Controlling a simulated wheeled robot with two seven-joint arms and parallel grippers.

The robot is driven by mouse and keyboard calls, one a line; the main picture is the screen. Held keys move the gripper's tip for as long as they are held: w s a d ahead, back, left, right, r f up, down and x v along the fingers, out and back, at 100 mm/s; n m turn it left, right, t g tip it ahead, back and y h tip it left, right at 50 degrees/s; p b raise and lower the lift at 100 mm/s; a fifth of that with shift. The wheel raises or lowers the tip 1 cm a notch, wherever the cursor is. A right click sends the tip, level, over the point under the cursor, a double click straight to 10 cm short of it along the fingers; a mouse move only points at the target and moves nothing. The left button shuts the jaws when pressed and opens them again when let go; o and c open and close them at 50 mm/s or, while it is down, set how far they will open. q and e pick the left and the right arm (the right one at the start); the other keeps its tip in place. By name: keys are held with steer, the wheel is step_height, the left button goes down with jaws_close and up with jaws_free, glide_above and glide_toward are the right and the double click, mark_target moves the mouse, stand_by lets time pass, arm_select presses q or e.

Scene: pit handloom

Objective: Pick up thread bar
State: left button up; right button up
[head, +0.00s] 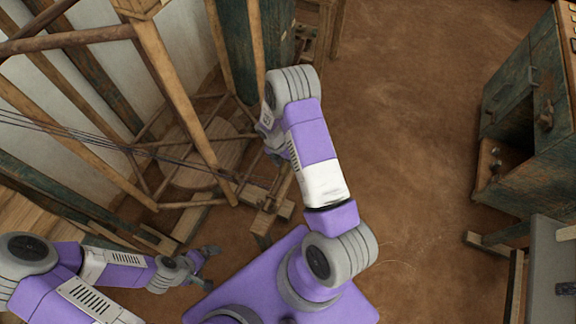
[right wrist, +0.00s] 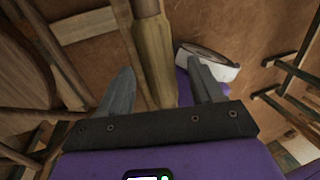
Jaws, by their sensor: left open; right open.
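In the right wrist view, a wooden bar (right wrist: 154,50) with a thicker rounded end runs between the two fingers of my right gripper (right wrist: 165,85). The gripper is open, and no finger visibly closes on the bar. I cannot tell for certain whether this is the thread bar. In the head view my right gripper (head: 277,156) is at the loom's right side, partly hidden by its own arm. My left gripper (head: 208,267) is open and empty at the lower left, below the loom frame.
The wooden loom frame (head: 175,85) has slanted posts and crossing beams close around my right gripper. Dark threads (head: 75,132) stretch across it from the left. A worn green cabinet (head: 540,95) stands at the right. The brown floor (head: 415,110) between is clear.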

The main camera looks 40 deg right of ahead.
steer(key=shift+f, duration=0.25)
jaws_close()
